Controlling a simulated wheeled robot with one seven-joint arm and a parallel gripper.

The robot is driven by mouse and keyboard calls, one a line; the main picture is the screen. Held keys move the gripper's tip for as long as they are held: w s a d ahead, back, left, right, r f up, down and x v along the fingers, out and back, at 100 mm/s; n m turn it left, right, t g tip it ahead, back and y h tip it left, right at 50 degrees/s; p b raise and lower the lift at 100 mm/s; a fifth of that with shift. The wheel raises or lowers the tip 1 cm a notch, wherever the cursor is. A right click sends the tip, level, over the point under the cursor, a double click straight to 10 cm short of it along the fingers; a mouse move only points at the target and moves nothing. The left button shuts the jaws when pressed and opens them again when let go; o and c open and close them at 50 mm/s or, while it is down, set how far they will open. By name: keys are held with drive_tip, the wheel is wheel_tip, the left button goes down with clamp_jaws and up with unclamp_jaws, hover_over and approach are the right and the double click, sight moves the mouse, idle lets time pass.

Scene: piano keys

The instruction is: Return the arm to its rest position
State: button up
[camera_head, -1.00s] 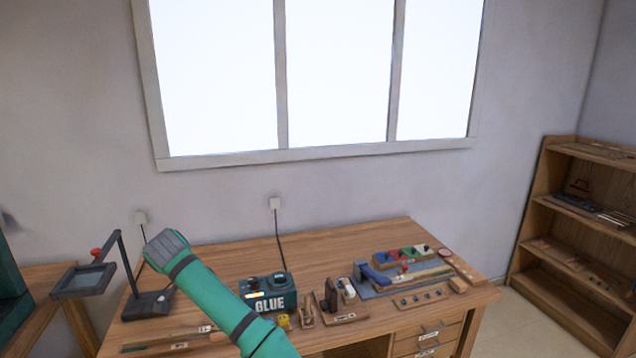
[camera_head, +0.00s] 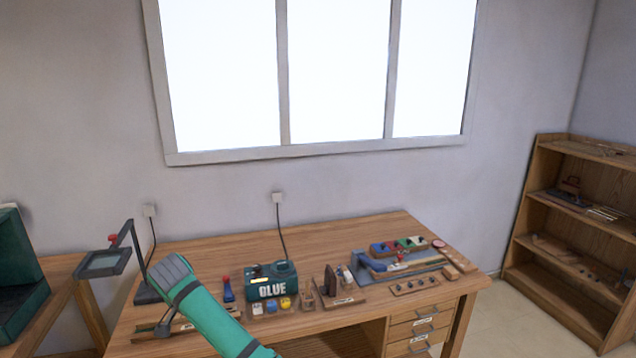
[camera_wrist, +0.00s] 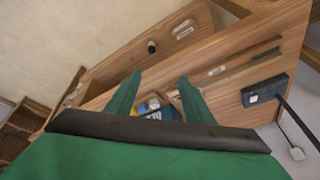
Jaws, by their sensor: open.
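My green arm rises from the bottom of the head view, with a grey part at its raised end in front of the left half of the wooden workbench (camera_head: 215,247). The fingers cannot be made out in the head view. In the wrist view, the two green fingers of my gripper (camera_wrist: 160,88) stand apart with nothing between them. The workbench (camera_wrist: 225,65) lies beyond them.
A lamp with a square head (camera_head: 103,262) stands at the bench's left, close to my arm. A tool board (camera_head: 400,258) lies at the right. A green machine (camera_head: 20,262) is at far left. A wooden shelf (camera_head: 575,235) stands right. The bench's back middle is clear.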

drive_tip(key=s+a+f+n+y, duration=0.1)
drive_tip(key=s+a+f+y, duration=0.3)
drive_tip(key=f, duration=0.4)
drive_tip(key=s+a+f+n+y, duration=0.1)
drive_tip(key=s+a+f+y, duration=0.2)
drive_tip(key=s+a+f, duration=0.35)
drive_tip(key=s+d+f+t+y, duration=0.2)
drive_tip(key=s+d+f+t, duration=0.2)
drive_tip(key=s+d+f, duration=0.3)
drive_tip(key=s+d+f+m+t+h, duration=0.15)
drive_tip(key=s+d+t+h, duration=0.35)
drive_tip(key=s+d, duration=1.4)
drive_tip(key=s+d+r+n+t+h, duration=0.2)
drive_tip(key=s+d+r+n+h, duration=0.1)
drive_tip(key=s+d+r, duration=0.8)
drive_tip(key=s+d+n, duration=0.1)
drive_tip(key=s+d, duration=0.1)
drive_tip(key=s, duration=0.2)
drive_tip(key=shift+s+r, duration=0.25)
drive_tip(key=shift+r, duration=0.1)
drive_tip(key=shift+d, duration=0.1)
drive_tip(key=shift+c, duration=0.3)
